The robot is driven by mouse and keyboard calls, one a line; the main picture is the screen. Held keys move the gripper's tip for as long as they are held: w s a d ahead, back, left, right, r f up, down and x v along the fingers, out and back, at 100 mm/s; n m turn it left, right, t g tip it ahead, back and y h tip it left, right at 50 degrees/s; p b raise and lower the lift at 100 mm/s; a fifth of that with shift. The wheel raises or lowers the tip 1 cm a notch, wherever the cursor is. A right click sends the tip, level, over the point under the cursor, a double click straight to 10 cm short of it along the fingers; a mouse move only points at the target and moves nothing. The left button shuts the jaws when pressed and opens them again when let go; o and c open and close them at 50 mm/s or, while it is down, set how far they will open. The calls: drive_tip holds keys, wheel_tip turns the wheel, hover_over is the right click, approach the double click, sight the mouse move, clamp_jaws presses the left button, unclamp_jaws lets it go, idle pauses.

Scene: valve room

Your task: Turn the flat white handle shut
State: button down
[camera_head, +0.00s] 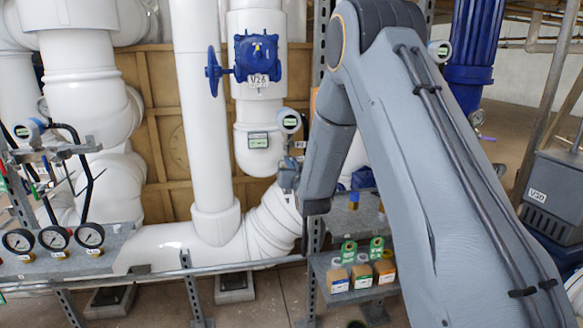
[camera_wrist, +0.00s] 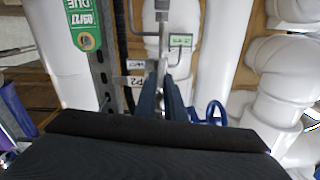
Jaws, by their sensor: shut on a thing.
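My gripper (camera_head: 289,180) is at the end of my bent arm, in front of the white pipes right of centre in the head view. In the wrist view its two dark blue fingers (camera_wrist: 164,98) are close together around a narrow, pale grey-white bar (camera_wrist: 162,50), which I take to be the flat handle. The bar stands roughly upright in that view.
A blue valve tagged V26 (camera_head: 257,58) with a blue handwheel (camera_head: 213,72) is above left. A round gauge (camera_head: 289,121) is just above my gripper. A perforated post (camera_wrist: 98,75) stands close beside it. Bottles (camera_head: 362,274) stand on a shelf below. Three dial gauges (camera_head: 54,238) are far left.

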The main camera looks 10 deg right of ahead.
drive_tip(key=shift+d+f+m+b, duration=0.2)
drive_tip(key=shift+m+b, duration=1.25)
drive_tip(key=shift+m, duration=1.25)
drive_tip(key=shift+d+f+m+b, duration=0.2)
drive_tip(key=shift+m+b, duration=1.3)
drive_tip(key=shift+m, duration=1.2)
drive_tip(key=shift+d+f+m+b, duration=0.1)
drive_tip(key=shift+f+m+b, duration=0.1)
drive_tip(key=shift+m+b, duration=1.9)
drive_tip(key=shift+m+p, duration=0.6)
drive_tip(key=shift+m, duration=0.2)
drive_tip(key=c, duration=1.8)
unclamp_jaws()
drive_tip(key=shift+c, duration=0.2)
drive_tip(key=s+b, duration=0.1)
drive_tip(key=s, duration=0.7)
